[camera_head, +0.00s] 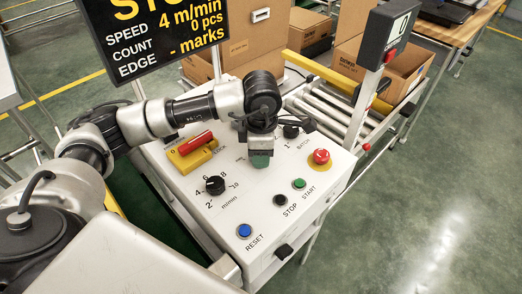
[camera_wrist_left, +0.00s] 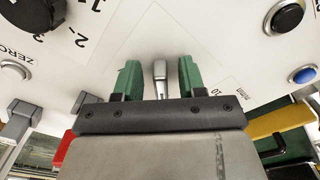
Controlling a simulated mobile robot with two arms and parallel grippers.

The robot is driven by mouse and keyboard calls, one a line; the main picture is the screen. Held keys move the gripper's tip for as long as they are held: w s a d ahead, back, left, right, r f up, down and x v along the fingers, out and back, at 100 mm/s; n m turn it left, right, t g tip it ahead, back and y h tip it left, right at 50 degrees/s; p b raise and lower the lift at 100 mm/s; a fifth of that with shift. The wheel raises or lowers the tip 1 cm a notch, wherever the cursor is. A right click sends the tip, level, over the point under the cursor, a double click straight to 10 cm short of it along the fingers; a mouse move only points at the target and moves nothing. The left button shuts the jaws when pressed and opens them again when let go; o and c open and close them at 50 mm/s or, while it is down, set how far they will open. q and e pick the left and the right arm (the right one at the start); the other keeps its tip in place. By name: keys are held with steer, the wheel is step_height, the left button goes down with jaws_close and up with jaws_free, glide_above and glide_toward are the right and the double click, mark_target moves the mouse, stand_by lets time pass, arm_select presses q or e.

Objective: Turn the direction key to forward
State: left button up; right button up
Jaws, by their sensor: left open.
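The direction key (camera_wrist_left: 160,72) is a small silver key standing up from the white control panel (camera_head: 282,222). In the left wrist view it shows between the two green finger pads of my left gripper (camera_wrist_left: 157,84). The pads are apart, one on each side of the key, with a visible gap to it. In the head view my left gripper (camera_head: 260,160) points down at the middle of the panel. It hides the key and most of its labels there, so I cannot read the key's setting. My right gripper is in neither view.
Around the key are the red emergency stop (camera_head: 321,156), the green start button (camera_head: 299,183), the black stop button (camera_head: 280,199), the blue reset button (camera_head: 244,230), the speed knob (camera_head: 215,185), the batch knob (camera_head: 290,131) and a red-handled yellow switch (camera_head: 190,152). A black display (camera_head: 170,30) hangs behind.

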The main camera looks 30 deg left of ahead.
arm_select(q)
step_height(320, 180, up, 11)
stand_by(0.5)
steer(key=shift+f, duration=0.1)
stand_by(0.3)
